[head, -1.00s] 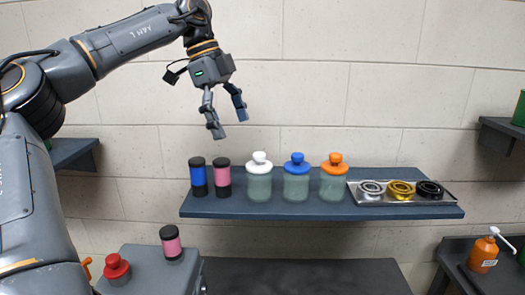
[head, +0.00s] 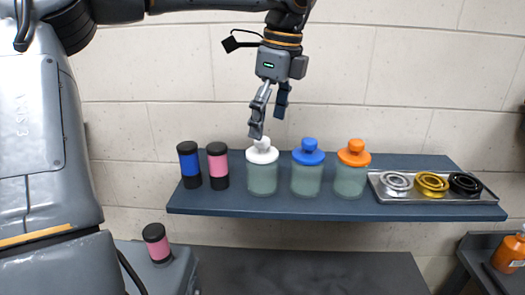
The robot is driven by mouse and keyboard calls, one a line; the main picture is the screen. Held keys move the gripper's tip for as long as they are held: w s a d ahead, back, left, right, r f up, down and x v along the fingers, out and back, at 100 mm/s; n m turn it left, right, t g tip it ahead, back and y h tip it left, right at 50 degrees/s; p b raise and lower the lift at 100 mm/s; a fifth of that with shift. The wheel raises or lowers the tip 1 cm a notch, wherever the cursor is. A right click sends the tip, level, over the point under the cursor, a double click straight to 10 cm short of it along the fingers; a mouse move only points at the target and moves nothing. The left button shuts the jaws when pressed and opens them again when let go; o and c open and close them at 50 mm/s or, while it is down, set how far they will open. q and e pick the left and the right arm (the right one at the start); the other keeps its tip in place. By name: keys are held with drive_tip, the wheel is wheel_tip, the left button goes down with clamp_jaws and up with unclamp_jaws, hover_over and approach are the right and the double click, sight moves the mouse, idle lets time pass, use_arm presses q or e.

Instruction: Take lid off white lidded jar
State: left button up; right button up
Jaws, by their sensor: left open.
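The white lidded jar (head: 262,178) stands on the blue-grey shelf. It has a clear greenish body and a white lid (head: 262,156) with a round knob, seated on top. My left gripper (head: 268,125) points down just above the lid, its fingers apart and empty. One fingertip overlaps the knob's top in the picture; I cannot tell whether it touches. My right gripper is not in view.
A blue-lidded jar (head: 307,175) and an orange-lidded jar (head: 351,177) stand close on the right. Blue (head: 189,163) and pink (head: 218,164) motors stand on the left. A tray (head: 420,199) of rings lies farther right on the shelf (head: 330,208).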

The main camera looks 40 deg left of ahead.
sight(262, 144)
use_arm(q)
drive_tip(key=shift+s+a+f+p, duration=0.1)
drive_tip(key=shift+s+f+p, duration=0.1)
drive_tip(key=shift+f+p, duration=0.3)
drive_tip(key=shift+s+a+f+p, duration=0.1)
drive_tip(key=shift+s+f+p, duration=0.05)
drive_tip(key=shift+f+p, duration=0.3)
drive_tip(key=f, duration=0.3)
drive_tip(key=shift+s+a+p, duration=0.1)
drive_tip(key=shift+a+p, duration=0.25)
drive_tip(key=shift+p, duration=0.05)
drive_tip(key=shift+f, duration=0.15)
drive_tip(key=shift+d, duration=0.1)
drive_tip(key=c, duration=0.9)
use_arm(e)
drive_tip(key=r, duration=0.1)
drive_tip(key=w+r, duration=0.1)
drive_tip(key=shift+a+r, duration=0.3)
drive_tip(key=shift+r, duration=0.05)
